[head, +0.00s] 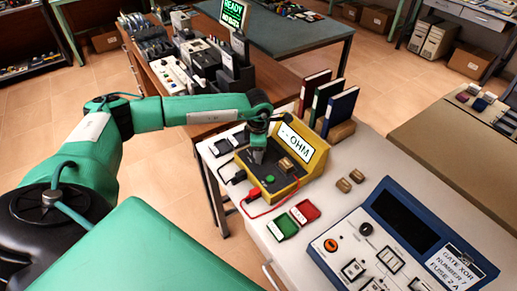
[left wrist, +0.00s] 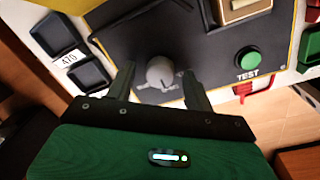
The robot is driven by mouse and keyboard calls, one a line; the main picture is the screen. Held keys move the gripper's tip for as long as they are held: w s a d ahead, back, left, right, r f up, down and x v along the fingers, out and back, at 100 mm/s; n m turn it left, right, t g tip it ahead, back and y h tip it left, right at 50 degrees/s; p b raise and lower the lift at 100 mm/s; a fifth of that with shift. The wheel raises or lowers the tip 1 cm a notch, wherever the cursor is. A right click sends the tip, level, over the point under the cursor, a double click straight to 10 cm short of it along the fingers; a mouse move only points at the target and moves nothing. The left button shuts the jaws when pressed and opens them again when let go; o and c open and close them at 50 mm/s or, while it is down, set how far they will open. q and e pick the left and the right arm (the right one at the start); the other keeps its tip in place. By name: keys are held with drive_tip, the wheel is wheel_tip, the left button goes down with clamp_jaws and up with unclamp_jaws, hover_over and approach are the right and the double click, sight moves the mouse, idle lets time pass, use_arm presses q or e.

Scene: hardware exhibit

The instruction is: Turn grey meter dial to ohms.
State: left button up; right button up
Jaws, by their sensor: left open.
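The yellow meter (head: 297,165) stands on the white table, its tilted display reading "--OHM" in the head view. In the left wrist view the grey dial (left wrist: 160,72) sits on the meter's dark panel (left wrist: 215,45), with markings around it too small to read. My left gripper (left wrist: 160,85) is open, one finger on each side of the dial; I cannot tell whether they touch it. In the head view my left gripper (head: 257,154) is over the panel and hides the dial. My right gripper is not in view.
A green TEST button (left wrist: 248,58) lies right of the dial. Black and red leads run from the meter. Green (head: 282,227) and red (head: 304,211) blocks lie in front. Books (head: 314,92) stand behind, and a blue logic panel (head: 400,240) is at right.

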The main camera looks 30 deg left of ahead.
use_arm(q)
wheel_tip(320, 180, up, 14)
drive_tip(key=b, duration=0.2)
drive_tip(key=shift+s+d+b, duration=0.2)
drive_tip(key=shift+s+b, duration=0.15)
drive_tip(key=shift+b, duration=0.05)
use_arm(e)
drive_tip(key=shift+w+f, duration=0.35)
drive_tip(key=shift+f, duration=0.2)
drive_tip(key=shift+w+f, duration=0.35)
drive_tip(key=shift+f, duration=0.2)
